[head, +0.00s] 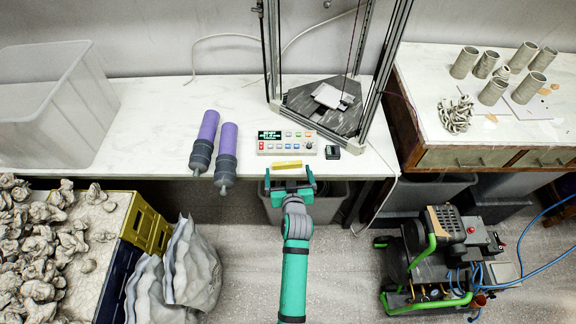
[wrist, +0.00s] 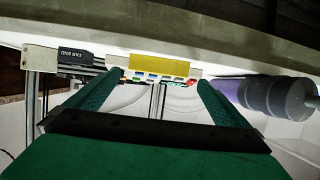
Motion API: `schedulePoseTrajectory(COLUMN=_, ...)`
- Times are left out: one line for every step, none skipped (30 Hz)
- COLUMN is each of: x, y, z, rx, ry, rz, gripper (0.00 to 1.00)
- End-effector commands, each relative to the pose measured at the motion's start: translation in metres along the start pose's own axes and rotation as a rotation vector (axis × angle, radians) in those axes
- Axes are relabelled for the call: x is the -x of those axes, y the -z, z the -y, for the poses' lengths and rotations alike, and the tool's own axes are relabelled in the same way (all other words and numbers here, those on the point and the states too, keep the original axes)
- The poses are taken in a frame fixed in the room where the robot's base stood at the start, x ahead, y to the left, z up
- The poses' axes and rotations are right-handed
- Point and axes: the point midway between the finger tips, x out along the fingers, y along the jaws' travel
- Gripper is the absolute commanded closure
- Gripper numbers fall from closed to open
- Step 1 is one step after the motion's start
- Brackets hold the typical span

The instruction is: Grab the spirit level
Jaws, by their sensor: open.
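The spirit level is a small yellow bar (head: 286,165) lying near the front edge of the white table, just in front of the control box. In the wrist view the yellow bar (wrist: 163,65) shows beyond the fingertips, between them across the picture. My gripper (head: 288,175) is open and empty at the table's front edge, with its fingers pointing toward the bar. In the wrist view the two green fingers of my gripper (wrist: 159,82) stand apart, with a gap to the bar.
Behind the bar is a control box (head: 287,143) with buttons, and a small black block (head: 332,152) to its right. Two purple-and-grey cylinders (head: 222,160) lie to the left. A metal-framed printer (head: 318,108) stands behind. A grey bin (head: 326,199) is below the table edge.

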Motion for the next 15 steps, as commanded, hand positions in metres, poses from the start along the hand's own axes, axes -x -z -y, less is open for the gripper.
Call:
schedulePoseTrajectory(x=-0.005, y=0.0, z=0.001, rx=0.001, ry=0.001, rz=0.0, gripper=0.0)
schedulePoseTrajectory(x=-0.007, y=0.0, z=0.001, rx=0.001, ry=0.002, rz=0.0, gripper=0.0)
schedulePoseTrajectory(x=-0.009, y=0.0, z=0.002, rx=0.001, ry=0.002, rz=0.0, gripper=0.0)
schedulePoseTrajectory(x=-0.011, y=0.0, z=0.001, rx=0.001, ry=0.002, rz=0.0, gripper=0.0)
schedulePoseTrajectory(x=-0.012, y=0.0, z=0.001, rx=0.0, ry=0.001, rz=0.0, gripper=0.0)
schedulePoseTrajectory(x=-0.014, y=0.0, z=-0.001, rx=-0.001, ry=-0.001, rz=0.0, gripper=0.0)
schedulePoseTrajectory(x=-0.017, y=0.0, z=-0.003, rx=-0.002, ry=-0.003, rz=0.0, gripper=0.0)
schedulePoseTrajectory(x=-0.019, y=0.001, z=-0.005, rx=-0.003, ry=-0.006, rz=0.0, gripper=0.0)
schedulePoseTrajectory(x=-0.024, y=0.0, z=-0.009, rx=-0.004, ry=-0.009, rz=0.0, gripper=0.0)
schedulePoseTrajectory(x=-0.029, y=0.001, z=-0.011, rx=-0.005, ry=-0.011, rz=0.0, gripper=0.0)
schedulePoseTrajectory(x=-0.033, y=0.001, z=-0.013, rx=-0.006, ry=-0.012, rz=-0.001, gripper=0.0)
schedulePoseTrajectory(x=-0.039, y=0.001, z=-0.015, rx=-0.007, ry=-0.013, rz=0.0, gripper=0.0)
schedulePoseTrajectory(x=-0.043, y=0.001, z=-0.015, rx=-0.007, ry=-0.013, rz=0.0, gripper=0.0)
schedulePoseTrajectory(x=-0.047, y=0.001, z=-0.015, rx=-0.007, ry=-0.012, rz=0.0, gripper=0.0)
schedulePoseTrajectory(x=-0.052, y=0.001, z=-0.014, rx=-0.006, ry=-0.011, rz=0.0, gripper=0.0)
